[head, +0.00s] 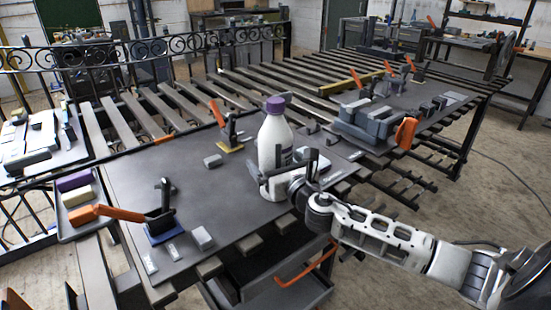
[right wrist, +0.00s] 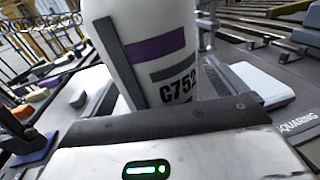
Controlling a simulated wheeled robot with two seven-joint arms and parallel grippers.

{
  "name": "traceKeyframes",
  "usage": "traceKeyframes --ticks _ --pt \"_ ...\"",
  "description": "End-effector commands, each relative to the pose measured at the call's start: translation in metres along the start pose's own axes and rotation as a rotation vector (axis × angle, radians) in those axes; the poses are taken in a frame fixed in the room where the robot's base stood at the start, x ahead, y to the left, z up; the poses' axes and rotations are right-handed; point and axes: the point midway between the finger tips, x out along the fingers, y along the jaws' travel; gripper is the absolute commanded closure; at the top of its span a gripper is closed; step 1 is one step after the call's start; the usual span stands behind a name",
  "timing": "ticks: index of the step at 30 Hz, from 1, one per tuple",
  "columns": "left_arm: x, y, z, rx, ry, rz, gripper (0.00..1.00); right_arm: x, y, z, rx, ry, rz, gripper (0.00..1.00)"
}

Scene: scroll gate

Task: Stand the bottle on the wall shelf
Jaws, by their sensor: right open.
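The bottle (head: 274,150) is white with a purple cap and stands upright on the dark table plate near its front edge. In the right wrist view the bottle (right wrist: 160,60) fills the upper middle, with a purple band, a grey band and the print "G752". My right gripper (head: 287,172) is open at the bottle's lower half, with dark fingers at either side of it. I cannot tell whether the fingers touch it. A shelf (head: 490,16) with small items shows by the back wall at upper right; I cannot tell whether it is the wall shelf. My left gripper is out of view.
Clamps with orange handles (head: 217,113) stand on the dark plate (head: 140,185). Grey blocks (head: 372,120) are stacked to the right. A tray (head: 66,229) with coloured blocks lies at left. Slatted racks and a scrolled metal railing (head: 150,50) stand behind.

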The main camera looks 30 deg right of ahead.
Motion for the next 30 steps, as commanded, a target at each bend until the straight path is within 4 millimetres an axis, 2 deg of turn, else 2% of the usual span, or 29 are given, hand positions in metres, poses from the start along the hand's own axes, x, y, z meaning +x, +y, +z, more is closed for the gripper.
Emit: traceKeyframes --ticks 6,12,14,23,26,30 --pt "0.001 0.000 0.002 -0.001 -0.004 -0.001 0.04 0.001 0.000 -0.001 0.000 0.001 0.000 0.03" --pt "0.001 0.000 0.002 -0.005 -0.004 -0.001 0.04 0.000 0.000 0.000 0.000 0.000 0.000 0.59" --pt "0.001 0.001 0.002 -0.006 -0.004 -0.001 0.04 0.001 0.000 0.001 -0.001 -0.003 0.000 0.67" --pt "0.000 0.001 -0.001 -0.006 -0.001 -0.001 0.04 0.001 0.000 0.005 -0.001 -0.004 0.001 0.67" --pt "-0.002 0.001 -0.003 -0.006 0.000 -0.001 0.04 0.001 0.000 0.013 -0.002 -0.006 0.001 0.67" --pt "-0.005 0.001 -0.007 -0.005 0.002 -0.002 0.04 0.001 0.000 0.034 -0.003 -0.008 0.002 0.67"
